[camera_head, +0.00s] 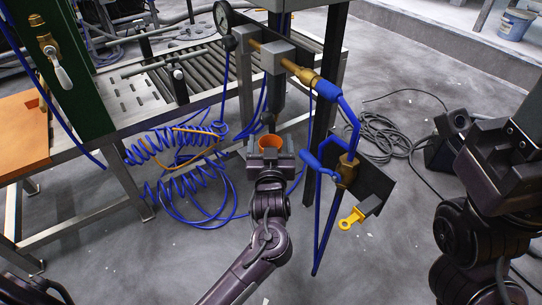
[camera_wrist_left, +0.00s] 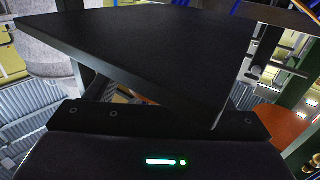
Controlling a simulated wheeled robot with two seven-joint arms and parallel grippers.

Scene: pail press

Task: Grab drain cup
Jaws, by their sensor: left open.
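A small orange cup (camera_head: 270,142), which looks like the drain cup, shows in the head view at the upright post under the valve pipework. I cannot tell whether the fingers touch the cup. In the left wrist view a large dark plate-like part fills the middle, and a patch of orange (camera_wrist_left: 286,128) shows at right; I cannot tell if it is the cup. My right gripper (camera_head: 500,150) is at the right, away from the cup.
A brass valve with blue handles (camera_head: 346,165) and a dark plate hangs close to the right of my left gripper. Coiled blue hoses (camera_head: 180,150) hang at the left. A roller conveyor (camera_head: 210,65) stands behind. Black cable lies on the floor at right. A pail (camera_head: 514,24) stands far right.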

